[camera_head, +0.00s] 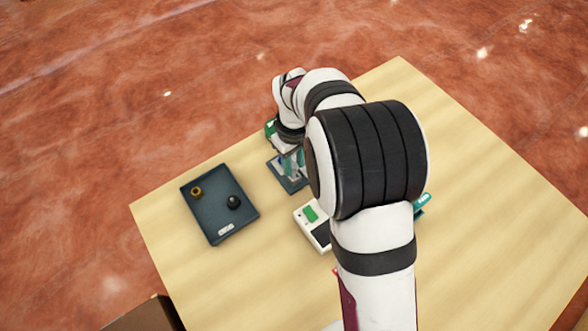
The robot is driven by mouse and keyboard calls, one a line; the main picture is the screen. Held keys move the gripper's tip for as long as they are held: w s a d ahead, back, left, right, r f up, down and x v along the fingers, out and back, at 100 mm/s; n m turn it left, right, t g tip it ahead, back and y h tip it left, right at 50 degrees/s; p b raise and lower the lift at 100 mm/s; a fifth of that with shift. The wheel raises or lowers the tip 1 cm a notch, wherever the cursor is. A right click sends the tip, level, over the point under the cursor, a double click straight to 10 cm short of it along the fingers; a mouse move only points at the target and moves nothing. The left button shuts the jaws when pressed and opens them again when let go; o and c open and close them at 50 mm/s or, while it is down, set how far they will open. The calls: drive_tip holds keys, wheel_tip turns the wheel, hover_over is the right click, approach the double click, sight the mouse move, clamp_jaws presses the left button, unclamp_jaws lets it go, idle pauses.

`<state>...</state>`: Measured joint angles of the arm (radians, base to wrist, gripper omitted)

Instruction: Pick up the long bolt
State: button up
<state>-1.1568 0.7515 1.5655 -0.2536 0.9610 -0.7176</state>
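I cannot make out a long bolt in this view. My gripper (292,167) points down behind my arm, over a blue-grey plate or tray (293,186) on the table. Its fingers are small and partly covered by my wrist, so I cannot tell whether they are open, shut or holding something. Teal and light parts show around the fingertips, too small to separate clearly.
A dark tray (213,226) at the left holds a brass ring-like part (196,191) and a black round knob (233,202). A white device with a green panel (310,213) stands beside my arm. A teal item (422,203) shows at right. The wooden table (480,200) is clear at right.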

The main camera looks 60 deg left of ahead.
sight(294, 165)
clamp_jaws()
drive_tip(key=shift+r, duration=0.1)
drive_tip(key=shift+r, duration=0.35)
wheel_tip(294, 165, up, 3)
drive_tip(key=shift+f, duration=0.1)
drive_tip(key=w+d+r, duration=0.6)
drive_tip(key=d+r, duration=0.1)
drive_tip(key=d, duration=0.2)
drive_tip(key=shift+w+d+r, duration=0.2)
drive_tip(key=shift+w+d, duration=0.1)
drive_tip(key=shift+w, duration=0.1)
drive_tip(key=shift+c, duration=0.8)
unclamp_jaws()
clamp_jaws()
